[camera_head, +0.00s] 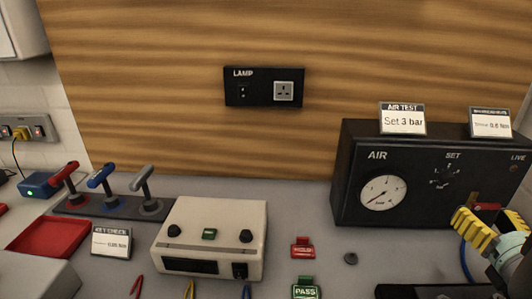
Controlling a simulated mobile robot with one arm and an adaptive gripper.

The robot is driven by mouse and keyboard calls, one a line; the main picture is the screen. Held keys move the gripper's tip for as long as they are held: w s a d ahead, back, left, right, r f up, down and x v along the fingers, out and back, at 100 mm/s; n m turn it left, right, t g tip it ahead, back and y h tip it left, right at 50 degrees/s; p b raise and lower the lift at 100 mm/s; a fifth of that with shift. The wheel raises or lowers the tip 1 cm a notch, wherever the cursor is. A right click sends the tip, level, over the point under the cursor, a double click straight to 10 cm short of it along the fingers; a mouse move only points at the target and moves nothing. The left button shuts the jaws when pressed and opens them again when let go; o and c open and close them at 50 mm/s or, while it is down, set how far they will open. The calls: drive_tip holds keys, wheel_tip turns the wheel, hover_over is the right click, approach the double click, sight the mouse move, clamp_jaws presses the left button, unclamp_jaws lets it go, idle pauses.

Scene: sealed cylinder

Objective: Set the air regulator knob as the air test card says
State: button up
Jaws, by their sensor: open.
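The air test card (403,120) stands on top of the black air unit (351,179) and reads "Set 3 bar". A round white gauge (382,192) sits on the unit's front under "AIR". Its needle points to the lower left; the scale is too small to read. The dark air regulator knob (444,177) is right of the gauge, under "SET", with small white marks around it; its setting is unclear. My gripper (493,222), with yellow ribbed fingers, is open at the lower right, below and right of the knob. It appears apart from the knob.
A brass valve with a red handle (486,206) and a blue hose (463,258) are close to my gripper. A second card (491,123) stands on the unit's right. A cream box (211,235), three levers (103,190) and a red tray (47,240) occupy the bench leftward.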

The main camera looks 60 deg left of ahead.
sight(450, 182)
drive_tip(key=p+x, duration=0.3)
drive_tip(key=x, duration=0.7)
drive_tip(key=shift+w+a+r, duration=0.1)
drive_tip(key=shift+w+a, duration=0.25)
drive_tip(key=shift+a, duration=0.2)
drive_tip(key=shift+d, duration=0.1)
clamp_jaws()
